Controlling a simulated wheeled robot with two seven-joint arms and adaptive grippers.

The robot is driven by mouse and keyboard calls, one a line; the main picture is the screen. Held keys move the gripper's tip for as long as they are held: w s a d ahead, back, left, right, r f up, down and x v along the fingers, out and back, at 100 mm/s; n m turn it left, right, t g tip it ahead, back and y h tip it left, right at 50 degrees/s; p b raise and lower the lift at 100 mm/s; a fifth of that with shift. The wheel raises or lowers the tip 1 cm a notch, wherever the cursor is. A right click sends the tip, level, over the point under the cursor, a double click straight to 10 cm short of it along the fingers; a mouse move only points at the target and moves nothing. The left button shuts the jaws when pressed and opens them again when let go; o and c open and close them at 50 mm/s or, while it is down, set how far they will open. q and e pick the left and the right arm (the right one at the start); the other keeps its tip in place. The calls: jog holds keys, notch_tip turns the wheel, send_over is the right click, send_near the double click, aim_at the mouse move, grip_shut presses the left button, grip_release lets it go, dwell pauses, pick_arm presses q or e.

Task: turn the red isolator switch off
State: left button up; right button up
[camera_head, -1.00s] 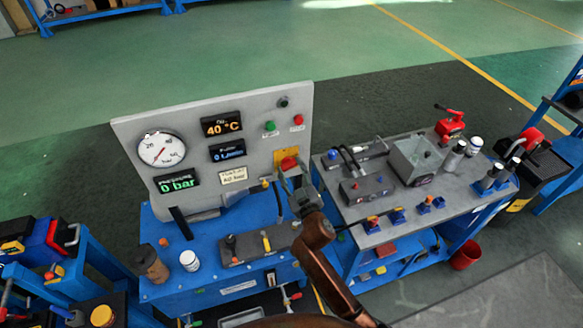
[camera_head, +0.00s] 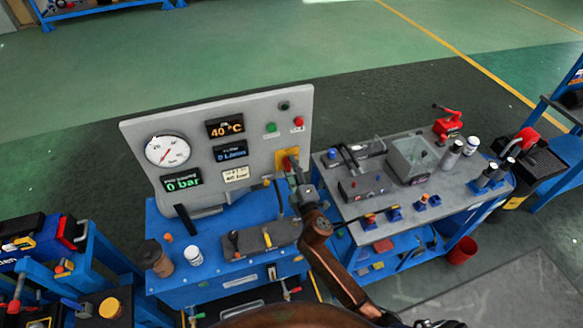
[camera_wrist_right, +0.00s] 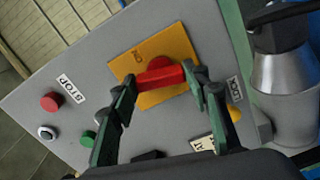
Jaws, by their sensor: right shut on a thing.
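The red isolator switch (camera_head: 286,163) sits on a yellow plate at the right edge of the grey panel (camera_head: 205,120). My right gripper (camera_head: 294,172) is at the switch, its fingers reaching to the panel from the front. In the right wrist view the red handle (camera_wrist_right: 160,77) lies between the two fingertips, and the gripper is shut on it. My left gripper is not in view.
A green button (camera_head: 271,128) and a red stop button (camera_head: 298,121) sit above the switch. A round gauge (camera_head: 167,151) and displays fill the panel's left. A blue bench (camera_head: 190,285) stands below. A grey-topped bench (camera_head: 440,200) with tools is close on the right.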

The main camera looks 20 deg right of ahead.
jog(key=shift+a+n+p, duration=0.1)
jog(key=shift+n+p, duration=0.2)
jog(key=shift+n, duration=1)
jog(key=o, duration=1.2)
jog(key=shift+c, duration=0.2)
jog(key=s, duration=1.2)
jog(key=shift+d, duration=0.2)
